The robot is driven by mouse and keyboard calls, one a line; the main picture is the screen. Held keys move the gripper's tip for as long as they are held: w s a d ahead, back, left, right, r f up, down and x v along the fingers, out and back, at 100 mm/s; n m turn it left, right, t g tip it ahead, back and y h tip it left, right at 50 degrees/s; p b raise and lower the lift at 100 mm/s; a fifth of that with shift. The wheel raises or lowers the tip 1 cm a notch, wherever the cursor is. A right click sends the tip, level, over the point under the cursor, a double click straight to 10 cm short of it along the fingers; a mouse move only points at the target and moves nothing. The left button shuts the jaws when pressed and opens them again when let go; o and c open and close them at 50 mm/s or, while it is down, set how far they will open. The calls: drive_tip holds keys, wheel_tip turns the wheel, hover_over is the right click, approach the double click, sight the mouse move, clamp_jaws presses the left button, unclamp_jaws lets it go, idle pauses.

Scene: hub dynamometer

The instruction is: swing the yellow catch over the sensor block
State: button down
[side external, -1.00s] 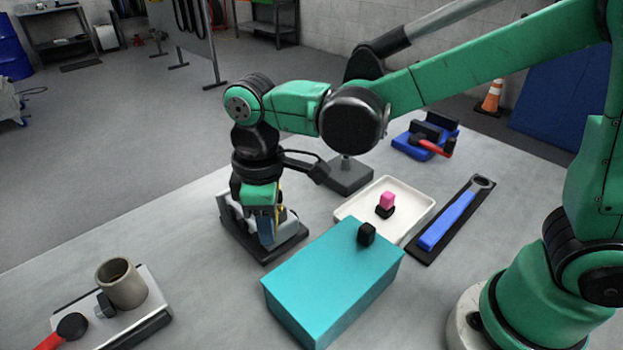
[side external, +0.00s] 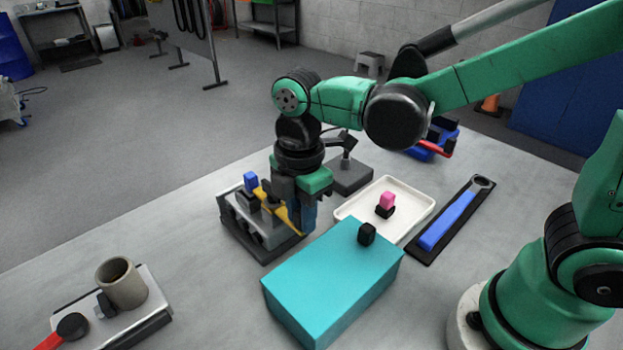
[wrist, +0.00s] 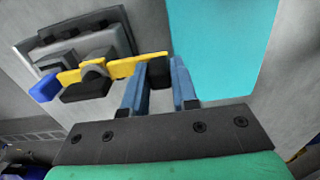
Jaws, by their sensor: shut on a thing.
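The yellow catch (side external: 279,212) is a flat bar lying across a grey fixture (side external: 237,226) on a dark base. In the wrist view the catch (wrist: 120,69) crosses a grey rounded pivot. My gripper (side external: 301,219) points down at the fixture's right end. In the wrist view its blue fingers (wrist: 160,80) are shut on the catch's end, with a dark piece between them. A small blue block (side external: 250,181) shows at the catch's other end, also in the wrist view (wrist: 44,88). I cannot tell which part is the sensor block. My gripper hides part of the gripped end.
A teal box (side external: 335,275) with a black knob stands close in front of my gripper. A white tray (side external: 423,215) holds a pink-topped black piece. A blue-handled wrench (side external: 450,218) lies to the right. A grey cup (side external: 122,284) stands at the left front.

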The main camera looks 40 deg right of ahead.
drive_tip(key=shift+d, duration=0.1)
idle(0.4)
drive_tip(key=c, duration=0.7)
unclamp_jaws()
drive_tip(key=shift+r, duration=2.8)
drive_tip(key=shift+d+m, duration=0.3)
drive_tip(key=shift+d, duration=0.05)
drive_tip(key=d+m+t, duration=0.2)
drive_tip(key=d+m, duration=0.1)
drive_tip(key=m, duration=0.2)
drive_tip(key=s+d+f+m+t, duration=0.1)
drive_tip(key=d+m+t, duration=0.1)
drive_tip(key=m, duration=0.4)
drive_tip(key=s+d+m+t, duration=0.1)
drive_tip(key=d+m+t, duration=0.2)
drive_tip(key=m, duration=0.3)
drive_tip(key=shift+d+f, duration=0.15)
drive_tip(key=shift+d, duration=0.45)
